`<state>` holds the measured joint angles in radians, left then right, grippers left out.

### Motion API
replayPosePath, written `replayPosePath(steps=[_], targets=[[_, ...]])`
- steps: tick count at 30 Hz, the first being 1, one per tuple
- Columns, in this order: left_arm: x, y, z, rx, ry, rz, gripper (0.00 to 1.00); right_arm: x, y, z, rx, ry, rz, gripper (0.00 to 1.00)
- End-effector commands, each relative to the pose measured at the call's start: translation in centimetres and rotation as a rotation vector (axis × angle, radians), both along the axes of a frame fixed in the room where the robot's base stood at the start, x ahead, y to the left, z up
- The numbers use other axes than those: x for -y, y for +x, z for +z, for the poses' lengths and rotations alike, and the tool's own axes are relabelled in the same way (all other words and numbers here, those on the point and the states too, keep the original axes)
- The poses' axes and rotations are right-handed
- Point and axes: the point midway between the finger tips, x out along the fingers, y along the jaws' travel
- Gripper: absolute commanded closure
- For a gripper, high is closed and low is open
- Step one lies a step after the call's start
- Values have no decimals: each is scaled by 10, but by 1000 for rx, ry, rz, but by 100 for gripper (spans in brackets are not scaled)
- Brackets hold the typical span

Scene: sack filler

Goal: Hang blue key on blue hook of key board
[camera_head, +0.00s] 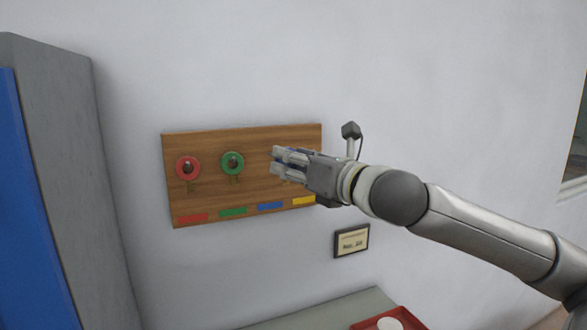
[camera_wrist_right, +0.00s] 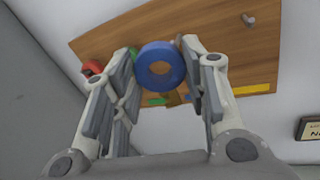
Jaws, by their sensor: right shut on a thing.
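A wooden key board (camera_head: 210,196) hangs on the wall, with red, green, blue and yellow labels along its lower edge. A red key (camera_head: 188,167) and a green key (camera_head: 232,163) hang on its two left hooks. My right gripper (camera_head: 276,161) is in front of the board, above the blue label (camera_head: 270,206). In the right wrist view it is shut on the blue key (camera_wrist_right: 160,65), whose ring shows between the fingers. The blue hook is hidden, and I cannot tell whether the ring is around it. My left gripper is not in view.
The yellow hook (camera_wrist_right: 249,19) is bare in the right wrist view. A small framed sign (camera_head: 351,241) is on the wall below the board. A grey and blue cabinet (camera_head: 60,150) stands at the left. A red tray (camera_head: 408,318) lies at the bottom.

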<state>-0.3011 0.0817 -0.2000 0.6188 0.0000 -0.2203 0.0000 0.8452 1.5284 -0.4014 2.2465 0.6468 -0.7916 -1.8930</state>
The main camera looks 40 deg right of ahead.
Motion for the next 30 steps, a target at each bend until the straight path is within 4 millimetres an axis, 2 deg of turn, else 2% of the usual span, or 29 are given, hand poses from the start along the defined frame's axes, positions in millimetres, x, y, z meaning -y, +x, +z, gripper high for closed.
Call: replayPosePath(steps=[30], targets=[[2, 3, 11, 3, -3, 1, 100, 14, 60, -6, 0, 2, 0, 79]])
